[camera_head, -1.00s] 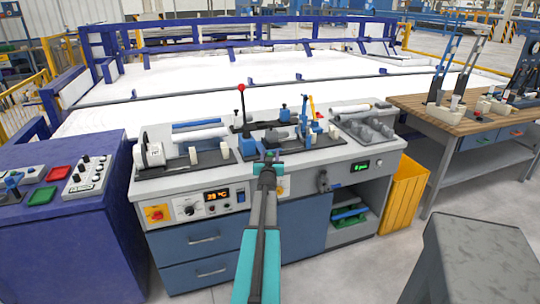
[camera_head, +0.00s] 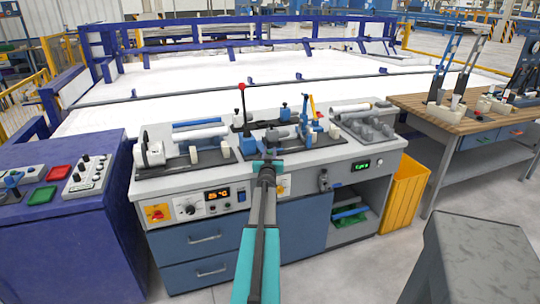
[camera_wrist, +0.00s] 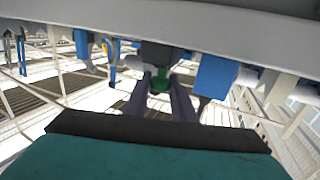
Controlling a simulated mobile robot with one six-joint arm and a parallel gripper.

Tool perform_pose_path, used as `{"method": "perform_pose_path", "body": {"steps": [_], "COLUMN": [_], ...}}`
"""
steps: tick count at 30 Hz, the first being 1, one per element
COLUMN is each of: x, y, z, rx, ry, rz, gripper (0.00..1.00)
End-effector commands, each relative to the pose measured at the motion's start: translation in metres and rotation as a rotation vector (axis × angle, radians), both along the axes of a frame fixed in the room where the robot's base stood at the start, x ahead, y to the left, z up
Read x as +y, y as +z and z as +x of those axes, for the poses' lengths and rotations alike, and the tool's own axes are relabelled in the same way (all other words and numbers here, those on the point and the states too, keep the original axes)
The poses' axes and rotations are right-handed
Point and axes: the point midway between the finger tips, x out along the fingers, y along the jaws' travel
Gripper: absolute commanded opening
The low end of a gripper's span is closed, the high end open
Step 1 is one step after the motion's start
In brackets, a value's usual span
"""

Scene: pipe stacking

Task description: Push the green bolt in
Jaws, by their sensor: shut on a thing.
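The green bolt (camera_wrist: 161,85) shows small in the wrist view, between the two dark fingers of my gripper (camera_wrist: 163,90). My gripper is shut on it. Just above it in that view is a dark block (camera_wrist: 160,56), and I cannot tell how far the bolt sits in it. In the head view my gripper (camera_head: 268,163) is at the front edge of the workbench, near the middle fixture (camera_head: 290,140). The bolt is hidden there by my arm.
The workbench (camera_head: 180,187) carries a left fixture with white blocks (camera_head: 195,156), a red-knobbed lever (camera_head: 241,88) and grey pipes. A yellow bin (camera_head: 403,190) stands right of it. A wooden table (camera_head: 420,105) is at the right and a blue control desk (camera_head: 75,220) at the left.

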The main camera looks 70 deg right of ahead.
Motion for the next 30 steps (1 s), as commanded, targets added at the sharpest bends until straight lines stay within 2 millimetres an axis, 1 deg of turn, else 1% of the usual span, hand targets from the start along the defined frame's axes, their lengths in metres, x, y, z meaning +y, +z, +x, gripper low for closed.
{"method": "perform_pose_path", "body": {"steps": [1,4,14,15,18,30], "x": [-0.0065,-0.0115,-0.0138,-0.0139,-0.0137,-0.0105], "y": [-0.0013,-0.0010,0.0018,0.0020,0.0018,0.0004], "z": [0.0004,0.0026,0.0043,0.0043,0.0045,0.0043], "rx": [-0.001,0.000,-0.001,-0.001,-0.001,0.000], "ry": [-0.002,-0.002,-0.002,-0.002,-0.001,0.000], "rz": [-0.001,-0.001,-0.003,-0.004,-0.003,-0.001], "gripper": [0.00,0.00,0.00,0.25,0.40,0.40]}}
